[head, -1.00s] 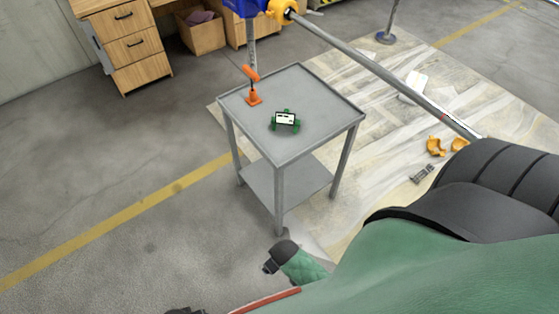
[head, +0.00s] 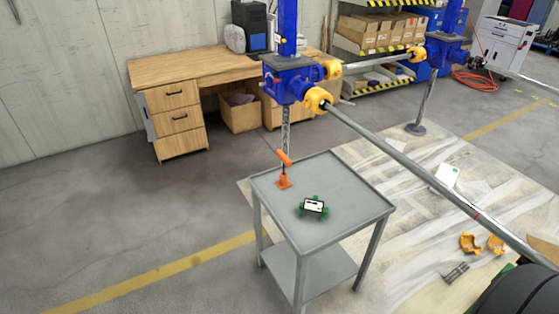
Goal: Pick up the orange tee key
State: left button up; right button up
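The orange tee key (head: 284,159) stands upright at the back left corner of the grey metal table (head: 345,201). Its crossbar is tilted, and its lower end is in a small orange base (head: 283,182). A small green-footed device with a white face (head: 314,206) sits to the right of it on the tabletop. Neither of my grippers shows in the head view now.
Blue screw jacks (head: 287,80) with yellow couplings stand behind the table. A long grey shaft (head: 400,156) runs from them toward the lower right, past the table. A wooden desk (head: 195,72) is behind. Grey floor left of the table is clear.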

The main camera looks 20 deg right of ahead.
aim_at(285, 161)
jog(key=i+j+z, duration=0.1)
jog(key=z, duration=0.8)
